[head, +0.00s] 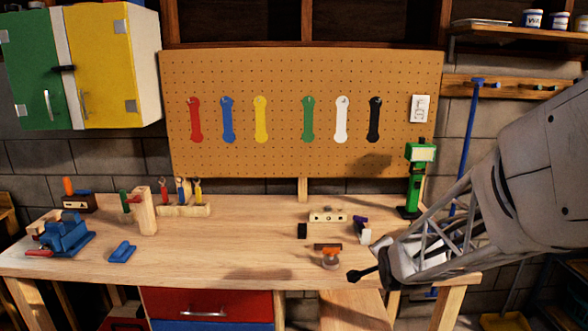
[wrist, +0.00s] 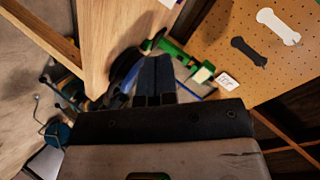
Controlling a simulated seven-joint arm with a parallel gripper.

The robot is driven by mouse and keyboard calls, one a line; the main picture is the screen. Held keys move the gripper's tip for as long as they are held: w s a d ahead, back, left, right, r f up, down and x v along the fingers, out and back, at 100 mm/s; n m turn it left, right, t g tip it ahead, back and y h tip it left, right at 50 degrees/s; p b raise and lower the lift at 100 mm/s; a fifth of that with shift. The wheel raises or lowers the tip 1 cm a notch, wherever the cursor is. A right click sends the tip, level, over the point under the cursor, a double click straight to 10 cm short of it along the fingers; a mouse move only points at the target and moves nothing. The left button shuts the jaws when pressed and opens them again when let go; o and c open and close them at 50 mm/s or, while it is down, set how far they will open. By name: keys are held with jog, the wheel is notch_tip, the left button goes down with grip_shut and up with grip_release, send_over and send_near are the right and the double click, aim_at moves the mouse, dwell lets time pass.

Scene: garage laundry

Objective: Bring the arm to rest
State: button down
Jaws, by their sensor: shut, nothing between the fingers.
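My gripper (head: 354,276) is at the end of my arm, which reaches in from the right in the head view. It hangs over the front right part of the workbench (head: 185,247). In the wrist view the two dark fingers (wrist: 155,80) lie side by side, shut and with nothing between them. The gripper appears clear of the bench things, though my arm hides part of the bench's right end.
A small orange-and-brown tool (head: 330,257) lies just left of my gripper. A green device (head: 418,180) stands at the back right. A blue vise (head: 65,236) is at the left. The pegboard (head: 280,80) holds several coloured wrenches. The bench's middle front is clear.

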jog(key=s+a+r+n+g, duration=0.1)
jog(key=s+r+n+g, duration=0.1)
jog(key=s, duration=0.9)
jog(key=s+a+r+n+g, duration=0.2)
jog(key=s+r+n+g, duration=0.1)
jog(key=s, duration=0.8)
jog(key=s+a+r+n+g, duration=0.2)
jog(key=s+n, duration=0.4)
jog(key=s, duration=0.6)
jog(key=r+g, duration=0.1)
jog(key=g, duration=0.1)
jog(key=shift+r+g+y, duration=0.2)
jog(key=shift+g+y, duration=0.1)
jog(key=shift+g, duration=0.1)
